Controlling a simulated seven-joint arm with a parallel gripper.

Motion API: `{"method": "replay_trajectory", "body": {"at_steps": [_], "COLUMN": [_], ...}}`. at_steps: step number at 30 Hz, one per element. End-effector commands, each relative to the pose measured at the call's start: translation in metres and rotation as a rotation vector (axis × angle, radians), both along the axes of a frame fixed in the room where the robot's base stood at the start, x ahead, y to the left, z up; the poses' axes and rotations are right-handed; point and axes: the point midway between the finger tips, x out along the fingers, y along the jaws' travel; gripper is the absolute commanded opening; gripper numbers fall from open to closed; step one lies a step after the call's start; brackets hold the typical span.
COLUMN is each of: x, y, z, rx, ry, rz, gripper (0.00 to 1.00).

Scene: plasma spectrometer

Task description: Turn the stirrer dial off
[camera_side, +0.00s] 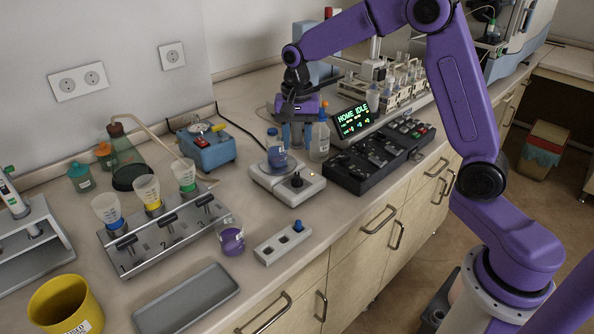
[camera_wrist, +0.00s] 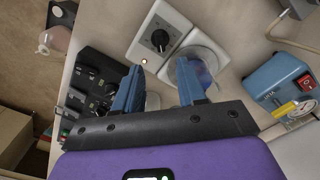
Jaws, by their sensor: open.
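The stirrer (camera_side: 262,178) is a pale plate-and-box unit on the bench, with a black dial (camera_side: 296,180) on its front part. In the wrist view the dial (camera_wrist: 159,40) has a white pointer mark, and a small light (camera_wrist: 144,61) glows beside it. A flask with blue-purple liquid (camera_side: 277,158) stands on the stirrer's round plate; in the wrist view the flask (camera_wrist: 192,72) is partly hidden by a finger. My gripper (camera_side: 297,138) is open and empty, pointing down behind the stirrer in the side view, apart from the dial. Its blue fingers (camera_wrist: 157,84) show below the dial in the wrist view.
A clear bottle (camera_side: 319,141) stands close to my gripper. A black block of modules (camera_side: 368,166) lies right of the stirrer, with a green-lit display (camera_side: 353,119) behind. A blue device (camera_side: 209,148) stands left. A small socket block (camera_side: 282,244) lies in front.

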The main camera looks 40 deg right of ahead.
Motion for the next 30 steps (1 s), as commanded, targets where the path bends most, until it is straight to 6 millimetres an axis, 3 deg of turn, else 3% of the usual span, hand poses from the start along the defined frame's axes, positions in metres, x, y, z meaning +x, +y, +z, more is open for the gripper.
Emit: {"method": "replay_trajectory", "body": {"at_steps": [9,15,29,30], "x": [-0.001,0.0,0.0,0.0], "y": [0.0,0.0,0.0,0.0], "z": [-0.06,-0.085,-0.095,-0.095], "rx": [-0.001,-0.001,0.001,0.001], "ry": [0.004,0.002,-0.001,-0.001], "rz": [0.0,0.0,0.001,0.001], "gripper": [0.4,0.4,0.4,0.27]}}
